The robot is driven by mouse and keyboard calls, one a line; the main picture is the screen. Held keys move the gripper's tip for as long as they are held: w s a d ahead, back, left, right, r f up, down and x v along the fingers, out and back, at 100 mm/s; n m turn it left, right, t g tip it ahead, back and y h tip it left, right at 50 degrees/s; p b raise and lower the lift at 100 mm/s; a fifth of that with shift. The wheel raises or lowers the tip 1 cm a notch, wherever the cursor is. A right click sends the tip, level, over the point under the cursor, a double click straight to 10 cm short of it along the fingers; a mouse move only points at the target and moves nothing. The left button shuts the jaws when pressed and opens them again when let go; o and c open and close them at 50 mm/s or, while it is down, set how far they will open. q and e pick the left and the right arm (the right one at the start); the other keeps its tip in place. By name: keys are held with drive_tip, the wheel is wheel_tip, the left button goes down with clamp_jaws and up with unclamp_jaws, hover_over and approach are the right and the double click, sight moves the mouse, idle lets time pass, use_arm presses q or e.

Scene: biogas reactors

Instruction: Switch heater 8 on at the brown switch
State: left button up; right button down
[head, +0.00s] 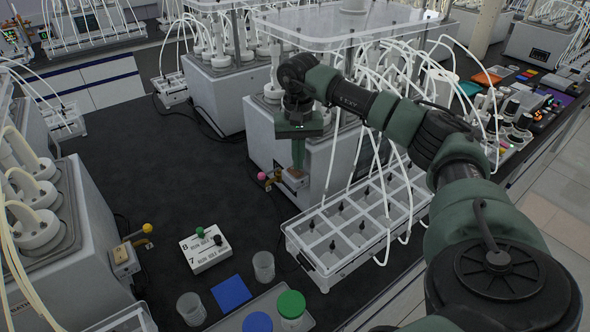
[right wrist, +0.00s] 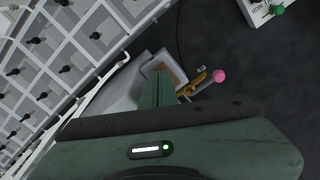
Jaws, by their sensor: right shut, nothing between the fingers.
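A brown-edged switch plate (head: 294,179) sits low on the near side of the middle white reactor box (head: 262,135). In the right wrist view the brown plate (right wrist: 174,70) is partly hidden behind my fingers. My right gripper (head: 298,162) points down with its fingers shut and empty, right in front of the plate. Its closed fingers also show in the right wrist view (right wrist: 157,85). I cannot tell whether the fingertips touch the switch. Which way the switch is set is hidden. My left gripper is not in view.
A pink-knobbed lever (head: 264,177) sticks out beside the plate. A white crate with compartments (head: 322,262) stands close on the right. A white control box marked 8 and 7 (head: 206,250) lies in front, near beakers and a blue square.

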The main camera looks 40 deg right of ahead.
sight(298, 172)
drive_tip(key=shift+s+f+b, duration=0.1)
drive_tip(key=shift+f+b, duration=0.55)
drive_tip(key=shift+f, duration=0.4)
idle(0.6)
drive_tip(key=shift+r+p, duration=0.75)
drive_tip(key=shift+r, duration=0.1)
drive_tip(key=shift+r+p, duration=2)
drive_tip(key=shift+r, duration=0.7)
